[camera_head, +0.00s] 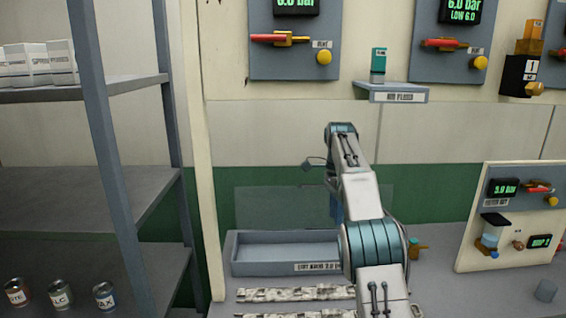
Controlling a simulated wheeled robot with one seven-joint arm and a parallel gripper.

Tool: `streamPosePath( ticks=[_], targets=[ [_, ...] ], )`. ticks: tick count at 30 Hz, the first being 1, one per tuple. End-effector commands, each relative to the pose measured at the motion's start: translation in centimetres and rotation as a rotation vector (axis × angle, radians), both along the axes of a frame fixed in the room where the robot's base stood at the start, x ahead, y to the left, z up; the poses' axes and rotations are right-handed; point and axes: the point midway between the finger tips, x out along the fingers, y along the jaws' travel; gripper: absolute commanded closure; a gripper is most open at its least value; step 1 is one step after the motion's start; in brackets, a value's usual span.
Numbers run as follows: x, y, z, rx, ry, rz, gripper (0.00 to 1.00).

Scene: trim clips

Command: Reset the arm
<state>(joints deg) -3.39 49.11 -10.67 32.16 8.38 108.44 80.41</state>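My arm (361,197) rises from the bottom of the head view, bends at the teal joints and reaches up over the grey bench. Its far end turns down behind the upper link. My gripper is mostly hidden there; only small dark parts and a blue piece (336,208) show beside the arm. I cannot make out the fingertips or whether anything is held.
A grey tray (245,268) with a label sits on the bench left of my arm, with mottled strips (290,294) before it. A gauge panel (512,215) stands at right. A shelf rack (105,150) with cans is at left.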

Motion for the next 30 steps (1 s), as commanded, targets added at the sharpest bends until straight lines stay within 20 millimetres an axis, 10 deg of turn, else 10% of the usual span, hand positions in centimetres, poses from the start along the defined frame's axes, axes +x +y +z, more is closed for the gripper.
streamPosePath(
  ticks=[11, 30],
  targets=[
    [-3.9, -0.9, 2.9, 0.051, -0.088, 0.194, 0.64],
    [-21.9, -1.3, 1.4, 0.041, -0.32, 0.853, 0.64]
  ],
)
